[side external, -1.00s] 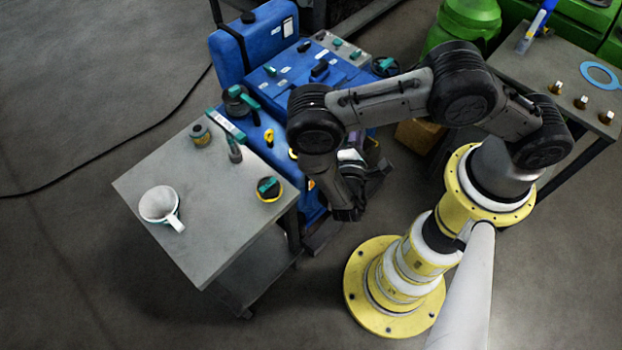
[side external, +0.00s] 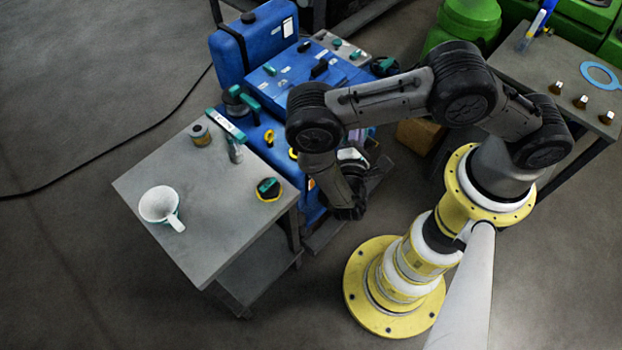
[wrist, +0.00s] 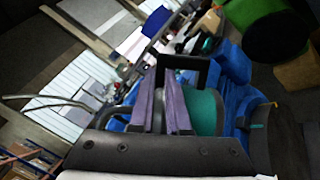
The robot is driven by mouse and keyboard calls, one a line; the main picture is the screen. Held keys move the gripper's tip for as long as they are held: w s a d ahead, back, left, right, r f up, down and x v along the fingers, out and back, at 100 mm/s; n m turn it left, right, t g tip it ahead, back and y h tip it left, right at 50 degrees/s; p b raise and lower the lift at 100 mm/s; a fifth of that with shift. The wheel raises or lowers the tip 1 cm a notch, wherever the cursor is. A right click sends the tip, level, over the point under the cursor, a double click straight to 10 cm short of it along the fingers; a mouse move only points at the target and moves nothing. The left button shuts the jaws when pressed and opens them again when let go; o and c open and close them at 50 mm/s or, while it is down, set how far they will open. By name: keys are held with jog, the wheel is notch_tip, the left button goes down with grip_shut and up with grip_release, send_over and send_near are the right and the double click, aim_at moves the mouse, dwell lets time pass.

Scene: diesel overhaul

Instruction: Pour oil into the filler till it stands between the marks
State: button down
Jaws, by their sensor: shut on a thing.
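My gripper (wrist: 161,90) has purple fingers, shut on the dark handle (wrist: 187,66) of a teal oil can (wrist: 205,110). Thin grey curved tubes (wrist: 45,101), perhaps its spout, reach left in the wrist view. In the side view my wrist hangs beside the blue engine (side external: 300,88), and the can is mostly hidden behind my arm. A yellow ring handle (side external: 269,137), perhaps the dipstick, stands on the engine. A yellow-rimmed spot (side external: 293,154), perhaps the filler, is partly hidden by my arm. The oil level is not visible.
A grey table (side external: 205,250) carries a white funnel-like vessel (side external: 158,204), a teal and yellow cap (side external: 269,188) and a small tin (side external: 200,135). A green drum (side external: 465,25) stands behind.

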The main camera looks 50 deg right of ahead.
jog(key=shift+w+a+r+n+t, duration=0.1)
jog(key=shift+r+n+t, duration=0.2)
jog(key=shift+n, duration=0.35)
jog(key=shift+w+a+r+n+t, duration=0.1)
jog(key=shift+r+n, duration=0.25)
jog(key=shift+n, duration=0.3)
dwell(2.4)
jog(key=shift+w+a+r+n+t, duration=0.2)
jog(key=shift+w+r+n, duration=0.05)
jog(key=shift+n, duration=0.4)
jog(key=shift+w+a+r+n+t, duration=0.2)
jog(key=shift+n, duration=0.45)
dwell(3.0)
